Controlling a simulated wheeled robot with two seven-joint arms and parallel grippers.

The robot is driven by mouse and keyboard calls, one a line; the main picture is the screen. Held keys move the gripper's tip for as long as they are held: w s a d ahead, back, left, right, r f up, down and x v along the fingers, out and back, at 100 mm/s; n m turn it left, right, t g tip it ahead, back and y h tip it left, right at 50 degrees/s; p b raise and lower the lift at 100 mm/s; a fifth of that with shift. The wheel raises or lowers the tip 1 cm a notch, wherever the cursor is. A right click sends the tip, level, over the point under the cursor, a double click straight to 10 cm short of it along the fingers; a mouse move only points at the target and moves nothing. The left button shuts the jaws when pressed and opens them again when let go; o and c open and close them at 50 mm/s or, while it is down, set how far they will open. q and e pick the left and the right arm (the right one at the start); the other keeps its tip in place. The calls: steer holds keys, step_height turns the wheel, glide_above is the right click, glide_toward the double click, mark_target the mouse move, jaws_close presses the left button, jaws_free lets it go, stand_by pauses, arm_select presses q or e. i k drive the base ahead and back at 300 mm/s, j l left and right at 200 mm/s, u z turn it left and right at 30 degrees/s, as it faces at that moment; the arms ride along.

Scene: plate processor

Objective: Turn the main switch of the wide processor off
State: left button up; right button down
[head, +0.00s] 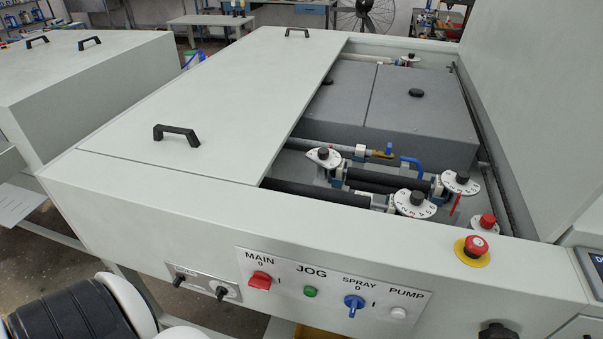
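The wide processor (120,207) fills the middle of the head view, a light grey machine with its top partly uncovered. On its front face is a white control panel (330,303). The red main switch (260,280) sits at the panel's left end under the label MAIN, with a 0 above it and an I to its right. The knob looks turned sideways, toward the I mark. Next to it are the green JOG button (310,292), the blue SPRAY switch (354,303) and the white PUMP button (398,313). Neither of my grippers is in view.
A smaller plate with two black knobs (221,293) is left of the panel. A red emergency button (475,246) on a yellow base stands on the right front rim. A black handle (177,134) rises from the lid. Another grey machine (90,75) stands at the left.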

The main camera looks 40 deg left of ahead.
mark_target(259, 280)
steer(key=u, duration=1)
